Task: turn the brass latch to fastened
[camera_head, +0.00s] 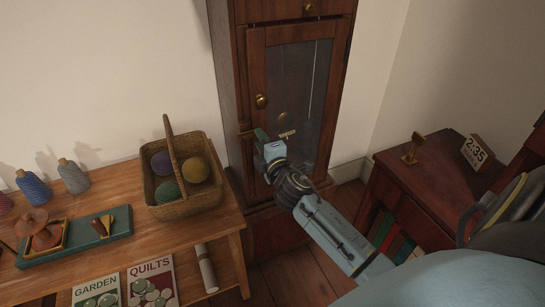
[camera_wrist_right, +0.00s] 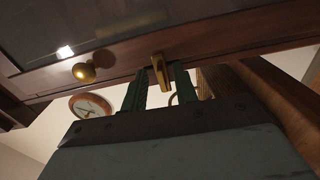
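The brass latch (camera_wrist_right: 161,73) shows in the right wrist view on the dark wooden frame of the cabinet door. Its lever stands between the two dark green fingers of my right gripper (camera_head: 261,137). The fingers are apart, with a gap visible on the left side of the lever; I cannot tell whether the right finger touches it. In the head view the gripper is at the left edge of the tall cabinet's glazed door (camera_head: 257,75), below the round brass knob (camera_head: 261,100). The knob also shows in the wrist view (camera_wrist_right: 84,72). My left gripper is out of view.
A wooden table (camera_head: 222,222) at the left holds a wicker basket (camera_head: 188,208) of yarn balls, thread cones and a teal tray (camera_head: 118,222). A dark low cabinet (camera_head: 425,180) with a small calendar block (camera_head: 477,152) stands at the right. Floor shows between them.

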